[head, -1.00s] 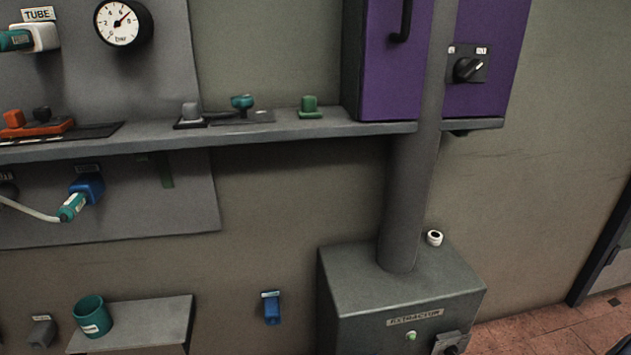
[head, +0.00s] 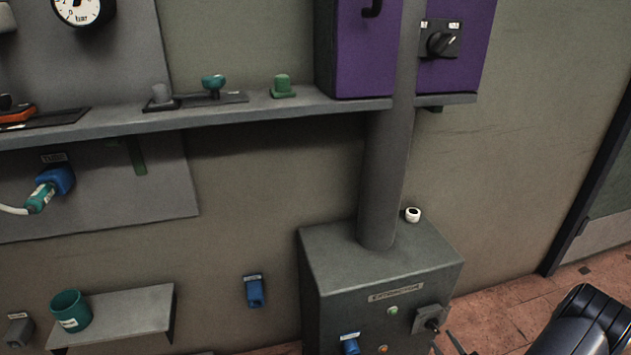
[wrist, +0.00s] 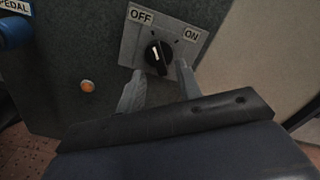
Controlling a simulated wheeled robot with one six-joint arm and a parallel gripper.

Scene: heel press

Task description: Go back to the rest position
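My gripper (wrist: 160,72) is in the wrist view with its two grey fingers apart and nothing between the tips. It faces a black rotary knob (wrist: 158,57) on a grey plate (wrist: 192,18) marked OFF and ON. In the head view the same knob (head: 432,324) is on the front of the extractor box (head: 375,265). My dark arm shows at the lower right there.
A pipe (head: 388,180) rises from the box past a purple cabinet (head: 375,50). A shelf (head: 230,112) runs along the wall, with a lower shelf (head: 130,310) holding a green cup (head: 70,310). Tiled floor (head: 510,310) is clear at right.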

